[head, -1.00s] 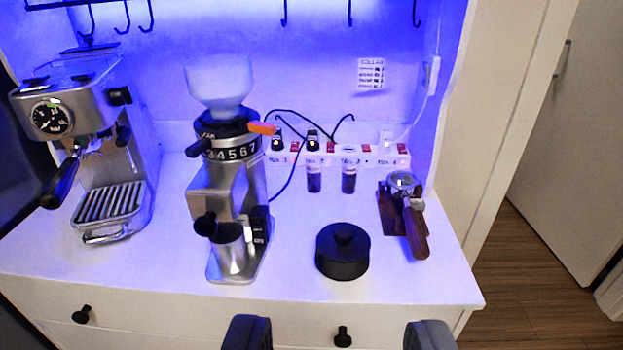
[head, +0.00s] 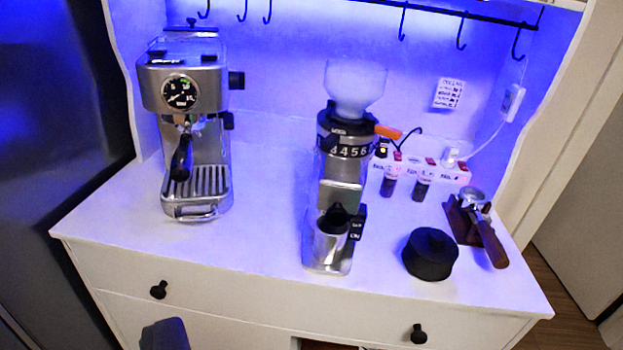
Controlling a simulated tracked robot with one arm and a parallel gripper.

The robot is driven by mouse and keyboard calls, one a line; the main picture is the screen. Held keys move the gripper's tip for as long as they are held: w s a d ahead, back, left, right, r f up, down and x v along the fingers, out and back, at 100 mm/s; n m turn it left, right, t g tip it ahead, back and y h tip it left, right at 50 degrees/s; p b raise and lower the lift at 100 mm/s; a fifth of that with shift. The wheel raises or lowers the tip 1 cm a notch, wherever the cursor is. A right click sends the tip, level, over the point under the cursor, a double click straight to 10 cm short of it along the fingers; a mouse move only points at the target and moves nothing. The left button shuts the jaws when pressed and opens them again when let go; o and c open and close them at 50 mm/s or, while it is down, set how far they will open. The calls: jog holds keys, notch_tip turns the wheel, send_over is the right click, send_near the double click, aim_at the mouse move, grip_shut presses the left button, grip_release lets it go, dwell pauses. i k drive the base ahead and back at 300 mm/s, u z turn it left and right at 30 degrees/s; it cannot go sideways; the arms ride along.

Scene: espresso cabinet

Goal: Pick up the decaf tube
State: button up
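Two small dark-filled tubes stand upright in front of the white power strip at the right rear of the counter. The left tube (head: 389,186) and the right tube (head: 422,189) are a short gap apart. Their labels are too small to read, so I cannot tell which one is decaf. One dark finger of my gripper (head: 165,335) shows at the bottom left edge, in front of the cabinet and far from the tubes. No second finger is beside it, so the fingers stand apart. Nothing is seen held.
A portafilter on a wooden stand (head: 475,222) is to the right. An espresso machine (head: 190,120) stands left. Hooks hang above. Bare counter lies between machine and grinder.

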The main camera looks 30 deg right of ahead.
aim_at(389, 182)
jog(key=u, duration=1.6)
jog(key=k, duration=1.55)
jog(key=z, duration=1.55)
jog(key=i, duration=1.65)
jog(key=u, duration=0.05)
